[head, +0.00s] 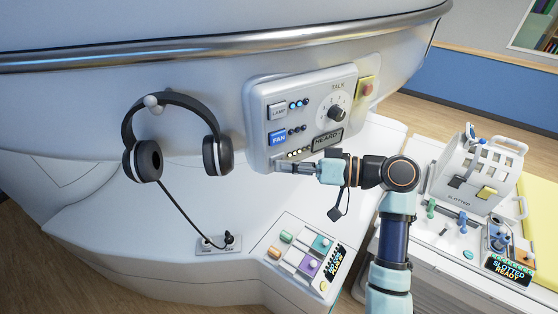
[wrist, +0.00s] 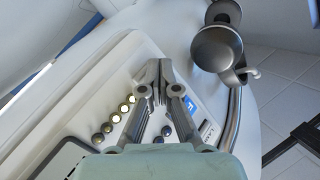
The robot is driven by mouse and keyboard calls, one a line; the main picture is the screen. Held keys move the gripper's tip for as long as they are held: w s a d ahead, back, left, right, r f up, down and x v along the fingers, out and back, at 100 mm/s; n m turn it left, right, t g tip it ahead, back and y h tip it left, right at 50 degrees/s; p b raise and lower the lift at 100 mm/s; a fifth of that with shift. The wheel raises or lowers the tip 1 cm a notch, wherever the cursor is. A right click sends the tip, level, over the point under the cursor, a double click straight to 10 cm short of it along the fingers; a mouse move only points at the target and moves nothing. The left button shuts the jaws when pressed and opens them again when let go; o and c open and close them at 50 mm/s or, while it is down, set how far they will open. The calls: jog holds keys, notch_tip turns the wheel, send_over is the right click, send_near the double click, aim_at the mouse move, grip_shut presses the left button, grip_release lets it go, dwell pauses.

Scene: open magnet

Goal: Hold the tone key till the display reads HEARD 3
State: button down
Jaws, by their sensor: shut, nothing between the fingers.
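The grey control panel (head: 262,90) is on the curved magnet wall. Its dark display (head: 327,140) reads HEARD; I cannot make out a number after it. A row of small round lights (head: 298,154) is beside the display, and in the wrist view some of these lights (wrist: 123,108) glow pale yellow and others are dark. In the wrist view my closed fingertips (wrist: 156,66) overlap the panel's edge. The tone key is not visible; I cannot tell whether the fingertips touch it.
Above PAN are a LAMP key (head: 278,111) and a TALK dial (head: 337,113). A yellow box with a red button (head: 367,89) is at the right. Headphones (head: 148,158) hang at the left. A small slider box (head: 283,262) and the slotted coil unit (head: 470,175) stand lower.

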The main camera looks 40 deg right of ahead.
jog(key=shift+s+a+p, duration=0.2)
jog(key=shift+s+p, duration=0.1)
jog(key=shift+s, duration=0.55)
jog(key=s, duration=0.2)
jog(key=s+a+p, duration=0.1)
jog(key=s, duration=0.2)
jog(key=shift+p, duration=0.3)
dwell(0.7)
